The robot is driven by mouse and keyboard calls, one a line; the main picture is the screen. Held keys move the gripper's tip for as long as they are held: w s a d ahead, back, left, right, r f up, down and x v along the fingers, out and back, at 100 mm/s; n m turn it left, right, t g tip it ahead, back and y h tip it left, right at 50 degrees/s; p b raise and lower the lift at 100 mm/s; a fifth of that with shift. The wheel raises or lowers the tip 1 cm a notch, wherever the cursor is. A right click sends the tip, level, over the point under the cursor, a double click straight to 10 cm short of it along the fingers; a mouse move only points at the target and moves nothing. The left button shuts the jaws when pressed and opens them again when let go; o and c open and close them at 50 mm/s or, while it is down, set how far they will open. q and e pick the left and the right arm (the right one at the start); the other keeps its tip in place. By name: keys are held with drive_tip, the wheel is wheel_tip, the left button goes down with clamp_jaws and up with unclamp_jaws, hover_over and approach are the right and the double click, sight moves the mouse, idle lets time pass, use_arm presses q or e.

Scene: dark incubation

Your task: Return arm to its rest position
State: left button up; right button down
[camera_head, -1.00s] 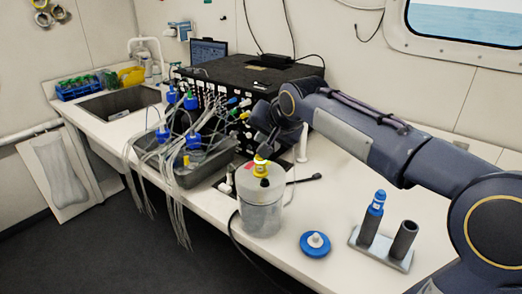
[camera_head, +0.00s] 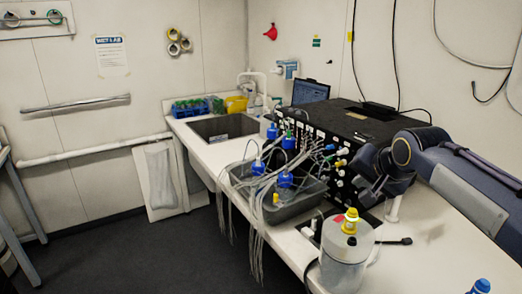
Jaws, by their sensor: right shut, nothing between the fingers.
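My right arm comes in from the right edge, over the bench. Its gripper (camera_head: 366,196) is shut and empty, in front of the black instrument box (camera_head: 350,128) and above the white bench (camera_head: 435,262). My left gripper is not in view.
A grey tray (camera_head: 286,212) with blue-capped bottles and many thin tubes stands left of the canister. A sink (camera_head: 225,128), a blue rack (camera_head: 190,110) and a laptop (camera_head: 310,92) are farther back. A blue bottle top (camera_head: 480,286) shows at the lower right. Open floor lies left.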

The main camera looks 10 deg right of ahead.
drive_tip(key=s+a+f+n+g+y, duration=0.1)
drive_tip(key=s+a+f+n, duration=0.1)
drive_tip(key=s+f, duration=0.4)
drive_tip(key=s+a+f+n+g+y, duration=0.1)
drive_tip(key=s+a+f+n, duration=0.2)
drive_tip(key=s, duration=0.9)
drive_tip(key=s+a+f+n+g+y, duration=0.1)
drive_tip(key=s+a+f+n+y, duration=0.1)
drive_tip(key=s+a+f, duration=0.4)
drive_tip(key=s+f, duration=0.3)
drive_tip(key=shift+s+f+n, duration=0.15)
drive_tip(key=shift+s+n, duration=0.05)
drive_tip(key=shift+n, duration=0.1)
drive_tip(key=shift+a, duration=0.1)
